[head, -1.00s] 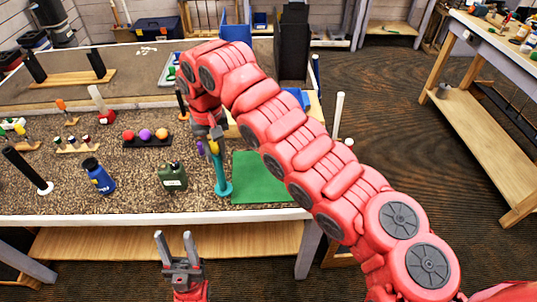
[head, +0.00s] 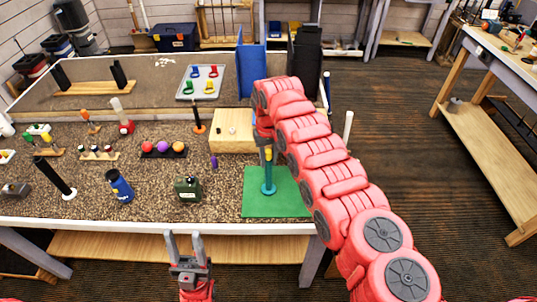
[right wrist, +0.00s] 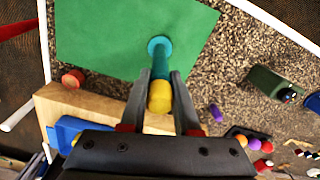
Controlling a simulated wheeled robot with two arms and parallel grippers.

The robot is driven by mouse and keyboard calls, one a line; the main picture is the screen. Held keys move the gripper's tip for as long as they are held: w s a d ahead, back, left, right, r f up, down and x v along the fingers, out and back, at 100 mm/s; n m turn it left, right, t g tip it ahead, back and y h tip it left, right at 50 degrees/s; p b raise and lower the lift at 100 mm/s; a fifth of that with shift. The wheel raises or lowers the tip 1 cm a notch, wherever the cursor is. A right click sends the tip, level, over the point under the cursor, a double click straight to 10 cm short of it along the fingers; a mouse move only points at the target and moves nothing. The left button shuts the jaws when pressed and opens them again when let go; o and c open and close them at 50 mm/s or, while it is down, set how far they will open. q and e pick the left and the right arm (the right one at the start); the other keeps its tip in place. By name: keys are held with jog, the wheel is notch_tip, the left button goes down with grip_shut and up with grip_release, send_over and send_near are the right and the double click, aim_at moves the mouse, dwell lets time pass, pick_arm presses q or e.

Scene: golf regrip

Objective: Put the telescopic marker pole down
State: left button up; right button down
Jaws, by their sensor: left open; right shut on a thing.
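The telescopic marker pole (head: 268,178) is teal with a yellow upper part and a round teal foot. It stands upright over the green mat (head: 290,205), with its foot at the mat; I cannot tell whether the foot touches. In the right wrist view the pole (right wrist: 160,64) runs from between the fingers down to the green mat (right wrist: 100,35). My right gripper (right wrist: 158,95) is shut on the pole's yellow upper part. In the head view the right arm hides part of the pole's top. My left gripper (head: 185,245) is open and empty before the table's front edge.
A black pole (head: 52,175) stands further left. The mat is otherwise bare.

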jog(key=c, duration=0.6)
grip_release()
jog(key=shift+c, duration=0.2)
